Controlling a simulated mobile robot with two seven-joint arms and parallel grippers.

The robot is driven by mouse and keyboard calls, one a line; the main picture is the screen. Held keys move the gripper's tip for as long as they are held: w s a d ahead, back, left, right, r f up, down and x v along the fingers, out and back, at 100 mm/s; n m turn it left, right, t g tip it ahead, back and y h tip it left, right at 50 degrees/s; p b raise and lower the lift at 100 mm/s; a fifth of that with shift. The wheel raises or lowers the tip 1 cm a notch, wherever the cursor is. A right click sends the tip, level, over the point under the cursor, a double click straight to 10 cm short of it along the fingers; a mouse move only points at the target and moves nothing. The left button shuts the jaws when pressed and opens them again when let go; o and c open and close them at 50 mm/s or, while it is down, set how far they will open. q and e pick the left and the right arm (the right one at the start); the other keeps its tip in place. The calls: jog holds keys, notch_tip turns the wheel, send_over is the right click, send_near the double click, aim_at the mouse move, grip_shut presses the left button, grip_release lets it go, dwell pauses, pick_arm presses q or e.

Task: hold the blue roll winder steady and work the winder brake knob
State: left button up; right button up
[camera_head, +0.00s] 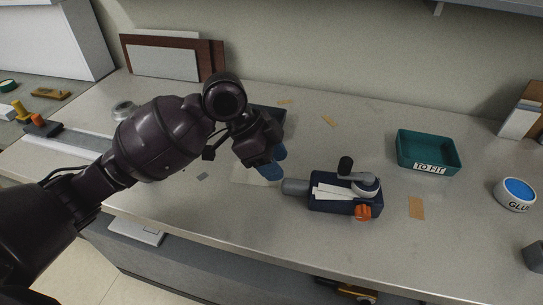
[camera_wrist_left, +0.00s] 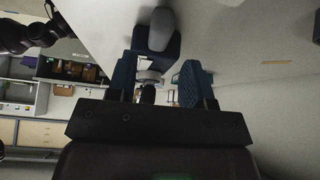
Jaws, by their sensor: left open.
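The blue roll winder (camera_head: 318,205) lies on the grey counter right of centre. It has a dark blue body, a grey rounded handle (camera_head: 295,187) at its left end, white strips on top and a black crank knob (camera_head: 345,165). An orange knob (camera_head: 363,212), which looks like the brake knob, sits at its front right. My left gripper (camera_head: 270,165) is open and empty, above the counter to the upper left of the winder. In the left wrist view its blue fingers (camera_wrist_left: 158,84) stand apart, with the winder's grey handle (camera_wrist_left: 160,28) beyond them. My right gripper is out of view.
A teal "TO FIT" tray (camera_head: 402,163) stands behind and right of the winder. A glue tub (camera_head: 515,203) is at the far right. The counter in front of the winder is clear.

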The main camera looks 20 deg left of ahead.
aim_at(290, 182)
pick_arm(q)
jog(key=shift+x, duration=3.55)
grip_shut()
jog(key=shift+f, duration=0.1)
jog(key=shift+o, duration=0.8)
grip_release()
grip_shut()
